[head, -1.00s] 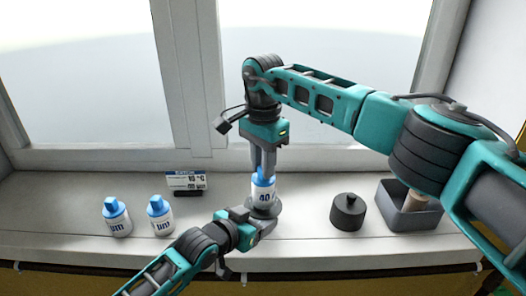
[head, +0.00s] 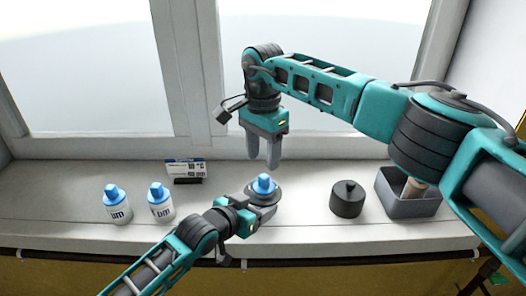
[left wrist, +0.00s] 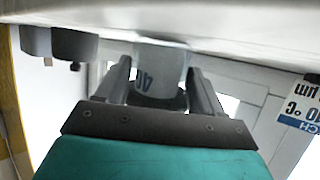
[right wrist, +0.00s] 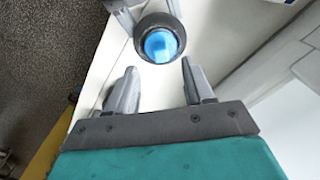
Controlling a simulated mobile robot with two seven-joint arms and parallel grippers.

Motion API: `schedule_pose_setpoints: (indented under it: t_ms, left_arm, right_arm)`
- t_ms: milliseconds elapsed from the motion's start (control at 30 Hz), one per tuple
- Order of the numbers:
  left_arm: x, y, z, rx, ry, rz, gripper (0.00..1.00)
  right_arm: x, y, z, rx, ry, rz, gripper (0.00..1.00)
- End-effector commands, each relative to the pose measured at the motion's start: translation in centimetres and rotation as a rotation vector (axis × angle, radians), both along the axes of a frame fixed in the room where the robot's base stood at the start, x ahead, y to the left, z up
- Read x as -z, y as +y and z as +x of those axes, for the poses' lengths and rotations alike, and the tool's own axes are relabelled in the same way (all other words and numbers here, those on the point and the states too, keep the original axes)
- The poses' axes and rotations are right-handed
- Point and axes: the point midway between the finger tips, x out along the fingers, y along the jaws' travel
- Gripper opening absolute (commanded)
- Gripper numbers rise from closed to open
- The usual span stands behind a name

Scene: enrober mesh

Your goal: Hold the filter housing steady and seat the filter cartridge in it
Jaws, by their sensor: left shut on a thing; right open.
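The filter housing (head: 262,199), a cup with a dark rim, stands on the sill. My left gripper (head: 254,212) is shut on its side. In the left wrist view the housing (left wrist: 160,62) is translucent between the fingers, and a blue "40" shows through it. The filter cartridge (head: 264,184) is inside the housing, with only its blue cap showing above the rim. In the right wrist view the cap (right wrist: 160,46) lies within the dark rim. My right gripper (head: 263,158) is open and empty above it, apart from the cap. The cartridge's lower end is hidden.
Two blue-capped cartridges (head: 117,205) (head: 161,202) stand at the left. A small display card (head: 186,168) stands behind. A dark round lid (head: 347,199) and a grey bin (head: 397,206) holding a tan object stand at the right. The window is behind; the sill's front edge is close.

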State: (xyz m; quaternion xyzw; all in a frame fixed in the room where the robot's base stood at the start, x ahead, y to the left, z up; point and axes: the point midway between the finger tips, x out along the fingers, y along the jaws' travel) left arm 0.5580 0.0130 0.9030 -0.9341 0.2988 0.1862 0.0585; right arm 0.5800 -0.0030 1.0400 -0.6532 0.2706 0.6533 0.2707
Motion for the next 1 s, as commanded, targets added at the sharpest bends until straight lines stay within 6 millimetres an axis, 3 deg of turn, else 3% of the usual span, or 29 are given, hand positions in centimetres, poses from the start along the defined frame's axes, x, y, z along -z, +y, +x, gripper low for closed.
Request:
schedule_pose_setpoints:
  t_ms: [367, 800, 1000]
  left_arm:
    - [-0.1, 0.0, 0.0, 0.000, -0.002, -0.001, 0.37]
    - [-0.1, 0.0, 0.0, 0.000, -0.002, -0.001, 0.37]
    - [-0.1, 0.0, 0.0, 0.000, -0.002, -0.001, 0.37]
  right_arm:
    - [-0.2, 0.0, 0.0, 0.000, -0.001, 0.001, 0.52]
    - [-6.1, 0.0, 0.0, 0.000, -0.002, -0.001, 0.52]
    - [-7.1, 0.0, 0.0, -0.001, 0.000, 0.000, 0.52]
